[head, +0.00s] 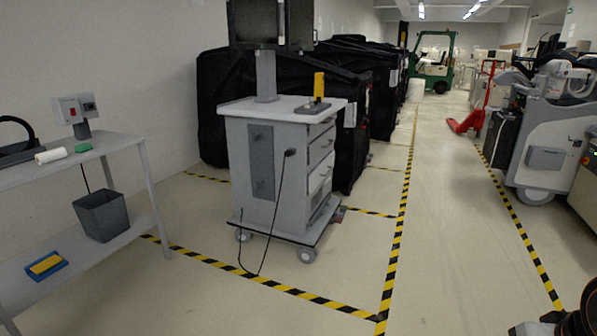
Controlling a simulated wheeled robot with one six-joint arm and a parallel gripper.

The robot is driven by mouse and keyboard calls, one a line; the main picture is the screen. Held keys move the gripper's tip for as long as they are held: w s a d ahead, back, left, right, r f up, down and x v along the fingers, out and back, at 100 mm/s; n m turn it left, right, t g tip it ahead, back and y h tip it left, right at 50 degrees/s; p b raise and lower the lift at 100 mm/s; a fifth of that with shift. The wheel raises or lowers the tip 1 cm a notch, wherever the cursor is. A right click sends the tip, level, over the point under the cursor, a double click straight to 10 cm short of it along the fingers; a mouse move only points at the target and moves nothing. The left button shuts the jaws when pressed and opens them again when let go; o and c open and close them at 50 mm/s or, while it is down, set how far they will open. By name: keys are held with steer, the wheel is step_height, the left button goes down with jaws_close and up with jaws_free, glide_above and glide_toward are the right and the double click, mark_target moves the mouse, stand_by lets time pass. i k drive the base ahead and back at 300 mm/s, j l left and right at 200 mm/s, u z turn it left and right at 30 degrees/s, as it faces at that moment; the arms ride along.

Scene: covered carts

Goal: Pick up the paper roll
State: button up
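The paper roll (51,155) is a small white cylinder lying on its side on the grey table (122,143) at the left of the head view. It lies near the table's front edge, just left of a small green object (83,148). A dark part, cut off by the frame, shows in the bottom right corner and may be part of my arm. I cannot make out my gripper's fingers. Nothing of mine is near the roll.
A control box (75,109) and a black curved object (14,140) share the tabletop. A dark bin (102,216) and a blue-yellow item (46,265) are on the lower shelf. A wheeled grey cart (262,160) stands right of the table.

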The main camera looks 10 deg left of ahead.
mark_target(42, 158)
steer(key=i+u, duration=0.45)
steer(key=i+l+u, duration=0.15)
steer(key=i+u, duration=0.3)
steer(key=i+j+u, duration=0.25)
steer(key=i+u, duration=1.2)
steer(key=k, duration=0.1)
